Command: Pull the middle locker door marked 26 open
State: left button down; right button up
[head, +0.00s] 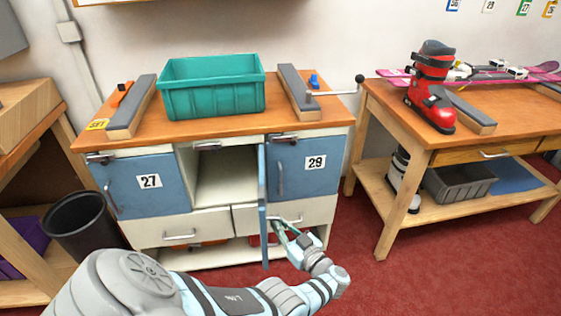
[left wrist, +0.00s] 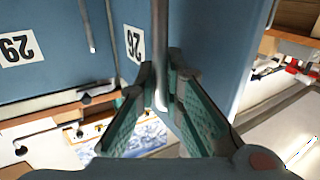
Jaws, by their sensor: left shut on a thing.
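The middle locker door (head: 263,215) stands swung open, about edge-on in the head view, hinged on its right side. Its number 26 label (left wrist: 134,44) shows upside down in the left wrist view. My left gripper (head: 280,228) is at the door's lower part. In the left wrist view my left gripper (left wrist: 161,82) is shut on the metal bar handle (left wrist: 160,45) of the door. The middle compartment (head: 226,182) behind is exposed and looks empty. My right gripper is in neither view.
Blue doors marked 27 (head: 140,187) and 29 (head: 302,165) are closed on either side. A teal bin (head: 213,98) stands on the cabinet top. A black waste bin (head: 83,225) is at left. A workbench (head: 420,150) with a red ski boot (head: 431,100) stands at right.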

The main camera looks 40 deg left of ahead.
pick_arm(q)
jog(key=shift+w+r, duration=0.1)
jog(key=c, duration=1.7)
grip_release()
jog(key=shift+a, duration=0.1)
jog(key=shift+d, duration=0.35)
jog(key=s+d, duration=0.1)
jog(key=d, duration=0.5)
jog(key=shift+d, duration=0.4)
jog(key=shift+s, duration=0.15)
